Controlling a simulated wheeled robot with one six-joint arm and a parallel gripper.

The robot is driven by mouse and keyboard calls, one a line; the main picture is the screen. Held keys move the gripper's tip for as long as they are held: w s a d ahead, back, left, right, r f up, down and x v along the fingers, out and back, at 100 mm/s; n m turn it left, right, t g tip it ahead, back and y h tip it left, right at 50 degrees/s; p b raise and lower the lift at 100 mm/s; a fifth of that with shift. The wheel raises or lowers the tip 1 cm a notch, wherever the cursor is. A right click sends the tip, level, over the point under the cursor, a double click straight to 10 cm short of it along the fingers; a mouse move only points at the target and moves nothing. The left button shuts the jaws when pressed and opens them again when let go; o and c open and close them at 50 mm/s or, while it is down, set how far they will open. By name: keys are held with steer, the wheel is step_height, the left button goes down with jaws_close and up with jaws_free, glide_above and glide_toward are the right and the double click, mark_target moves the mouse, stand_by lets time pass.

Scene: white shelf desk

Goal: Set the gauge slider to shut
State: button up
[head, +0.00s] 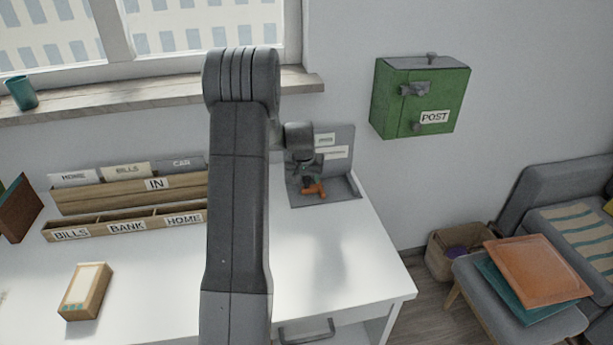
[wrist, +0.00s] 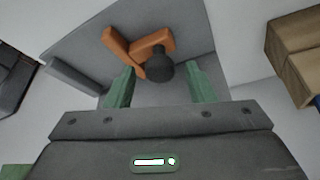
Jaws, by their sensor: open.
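A grey stand (head: 343,184) with a back panel and a base stands at the right back of the white desk. An orange piece (head: 315,190) sits low on it; in the wrist view the orange piece (wrist: 142,46) has a round dark knob (wrist: 160,70) beside it. I cannot tell which part is the gauge slider or how it is set. My gripper (head: 306,180) is in front of the stand. In the wrist view its green fingers (wrist: 160,78) are apart, with the knob showing between their tips; I cannot tell if they touch it.
White labels (head: 333,153) on the stand's panel are too small to read. A wooden sorter (head: 130,195) and a small box (head: 86,291) are on the desk at left. A green POST box (head: 420,98) hangs on the wall. The desk's front right is clear.

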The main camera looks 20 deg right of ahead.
jaws_close()
steer(key=d, duration=0.2)
steer(key=s+d, duration=0.1)
steer(key=d, duration=0.3)
steer(key=shift+s+d, duration=0.25)
steer(key=shift+s, duration=0.05)
jaws_free()
steer(key=shift+s+d, duration=0.1)
steer(key=shift+d, duration=0.1)
steer(key=shift+a, duration=0.1)
steer(key=b+v, duration=0.1)
steer(key=v, duration=1.2)
steer(key=shift+r, duration=0.45)
